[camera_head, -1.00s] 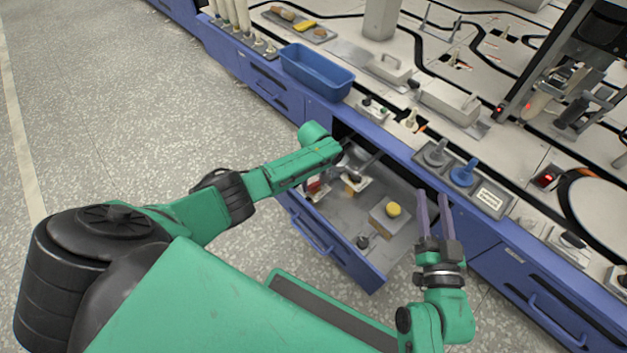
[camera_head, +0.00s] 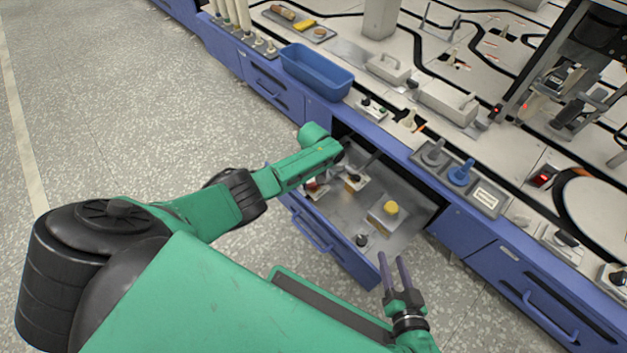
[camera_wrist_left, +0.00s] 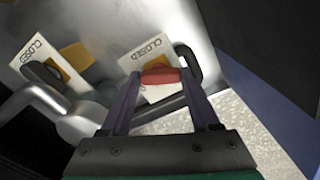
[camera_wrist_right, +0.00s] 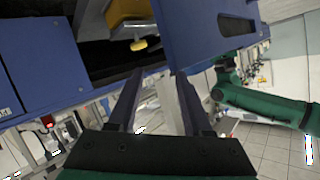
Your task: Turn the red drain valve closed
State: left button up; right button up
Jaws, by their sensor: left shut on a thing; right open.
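The red drain valve handle (camera_wrist_left: 160,75) sits between the fingers of my left gripper (camera_wrist_left: 163,80), which is shut on it, in the left wrist view. A white card reading "CLOSED" (camera_wrist_left: 140,52) is behind the handle. In the head view the red valve (camera_head: 316,190) shows small inside the open drawer, beside my left forearm; the left gripper's fingers are largely hidden there. My right gripper (camera_head: 391,270) is open and empty, in front of the drawer's right front corner. It also shows in the right wrist view (camera_wrist_right: 155,85).
A blue bin (camera_head: 318,72) stands on the bench. Floor in front is clear.

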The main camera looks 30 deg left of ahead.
pick_arm(q)
jog(key=m, duration=0.3)
jog(key=shift+p, duration=0.35)
jog(key=m, duration=0.8)
jog(key=shift+m, duration=0.9)
jog(key=o, duration=1.4)
jog(key=shift+c, duration=0.2)
